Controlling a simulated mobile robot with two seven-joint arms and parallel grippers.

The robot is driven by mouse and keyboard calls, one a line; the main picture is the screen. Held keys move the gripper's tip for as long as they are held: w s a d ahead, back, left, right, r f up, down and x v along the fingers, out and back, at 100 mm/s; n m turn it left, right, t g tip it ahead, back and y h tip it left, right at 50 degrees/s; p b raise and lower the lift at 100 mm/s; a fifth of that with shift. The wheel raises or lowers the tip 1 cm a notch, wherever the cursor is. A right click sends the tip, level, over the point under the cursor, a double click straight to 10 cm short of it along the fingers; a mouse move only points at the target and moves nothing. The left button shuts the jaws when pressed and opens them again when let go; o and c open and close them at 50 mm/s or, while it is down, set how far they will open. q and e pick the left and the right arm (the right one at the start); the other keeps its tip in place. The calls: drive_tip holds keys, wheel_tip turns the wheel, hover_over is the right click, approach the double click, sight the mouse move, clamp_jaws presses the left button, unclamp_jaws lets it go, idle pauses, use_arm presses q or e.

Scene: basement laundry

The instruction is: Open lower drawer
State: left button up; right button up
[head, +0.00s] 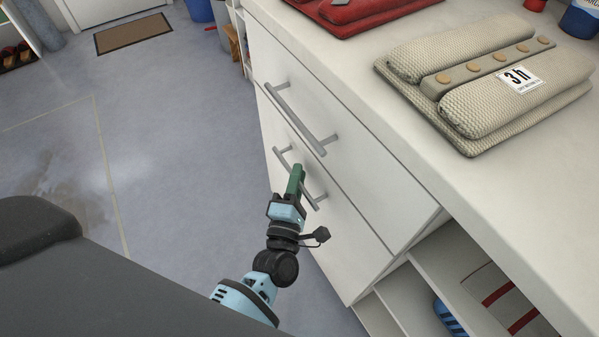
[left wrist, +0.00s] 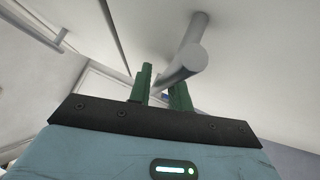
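The lower drawer (head: 345,232) is a white front in the cabinet below the counter, and it looks flush with the drawer above it. Its grey bar handle (head: 315,196) also shows in the left wrist view (left wrist: 186,62). My left gripper (head: 297,178) is at the middle of this handle. Its green fingers (left wrist: 160,92) are close together with the bar running between them, and they look shut on it. The fingers hide part of the bar. My right gripper is in neither view.
The upper drawer (head: 350,150) with its own bar handle (head: 300,118) is closed above. The countertop (head: 440,190) holds a beige padded item (head: 480,80) and a red one (head: 360,8). Open shelves (head: 440,285) are at the right. The floor (head: 180,160) before the drawers is clear.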

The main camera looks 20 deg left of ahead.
use_arm(q)
drive_tip(key=shift+s, duration=0.1)
clamp_jaws()
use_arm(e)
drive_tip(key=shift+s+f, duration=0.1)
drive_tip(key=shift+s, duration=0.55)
